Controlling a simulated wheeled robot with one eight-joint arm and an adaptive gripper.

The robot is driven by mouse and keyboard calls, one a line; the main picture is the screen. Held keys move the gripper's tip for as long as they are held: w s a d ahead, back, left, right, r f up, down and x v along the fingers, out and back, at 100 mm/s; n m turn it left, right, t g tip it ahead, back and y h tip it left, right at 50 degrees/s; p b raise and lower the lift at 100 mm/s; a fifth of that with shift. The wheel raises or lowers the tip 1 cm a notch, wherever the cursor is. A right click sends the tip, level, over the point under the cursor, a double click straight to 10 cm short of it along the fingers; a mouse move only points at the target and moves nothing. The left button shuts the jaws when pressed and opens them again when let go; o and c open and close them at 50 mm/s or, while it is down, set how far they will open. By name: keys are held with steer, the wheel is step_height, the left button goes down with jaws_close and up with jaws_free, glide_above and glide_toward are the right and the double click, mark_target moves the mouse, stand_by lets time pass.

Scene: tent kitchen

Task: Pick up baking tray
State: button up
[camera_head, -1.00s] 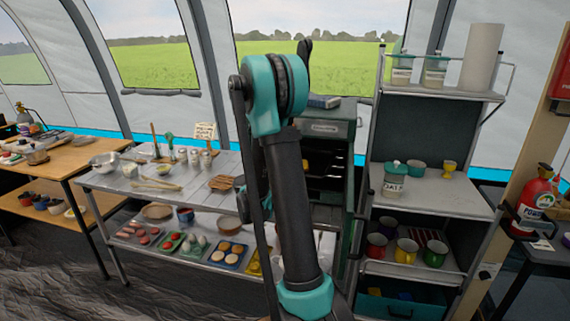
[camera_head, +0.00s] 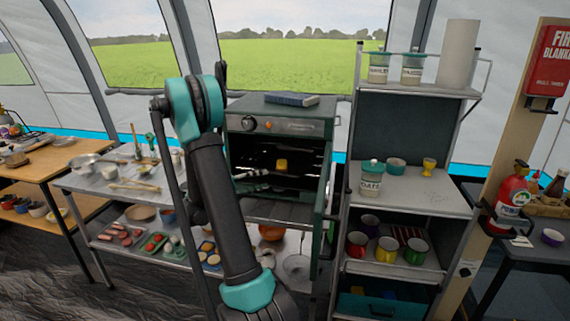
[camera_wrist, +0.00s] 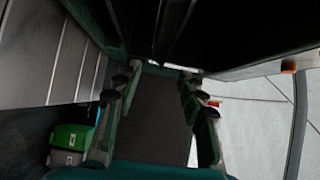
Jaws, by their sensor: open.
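The green oven (camera_head: 278,124) stands in the middle of the head view with its front open and its inside dark. A dark flat piece like a tray or shelf (camera_head: 285,185) shows inside it, but I cannot tell whether it is the baking tray. A small yellow thing (camera_head: 281,164) is just above it. My gripper (camera_wrist: 160,90) shows in the wrist view with its two fingers spread apart. A dark grey flat surface (camera_wrist: 150,115) shows between them; I cannot tell what it is or whether they touch it. The head view does not clearly show the gripper.
A metal table (camera_head: 95,182) with bowls, utensils and food trays stands left of the oven. A shelf unit (camera_head: 425,185) with jars and mugs stands right of it. The oven's open door (camera_head: 324,190) is at its right edge. A blue book (camera_head: 291,98) lies on the oven.

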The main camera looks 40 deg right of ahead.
mark_target(285, 175)
steer(key=x, duration=1.1)
steer(key=shift+d+f, duration=0.1)
steer(key=shift+d, duration=0.2)
steer(key=shift+w, duration=0.1)
jaws_close()
